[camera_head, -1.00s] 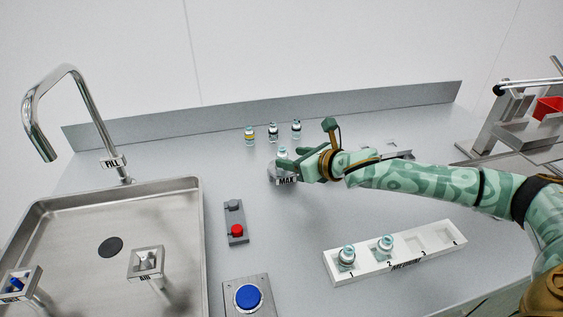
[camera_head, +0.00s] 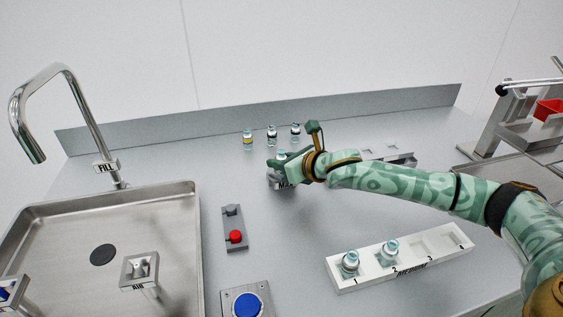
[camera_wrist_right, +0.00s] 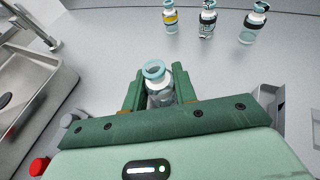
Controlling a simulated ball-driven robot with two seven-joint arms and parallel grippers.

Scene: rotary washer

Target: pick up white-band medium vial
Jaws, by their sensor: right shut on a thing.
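My right gripper (camera_head: 280,163) is at a small grey stand (camera_head: 274,182) labelled MAX, near the middle of the counter. It is shut on a clear vial with a teal rim (camera_wrist_right: 158,82), which stands between the two green fingers in the wrist view. The top of this vial (camera_head: 281,154) shows just above the fingers in the head view. Its band is hidden, so I cannot tell its colour, nor whether it is clear of the stand. My left gripper is not in view.
Three vials stand behind: yellow-banded (camera_head: 248,138), dark-banded (camera_head: 271,136) and another (camera_head: 295,131). A white numbered rack (camera_head: 440,259) holds two vials in front. A sink (camera_head: 180,220), a red-button box (camera_head: 234,228) and a blue button (camera_head: 248,305) are left.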

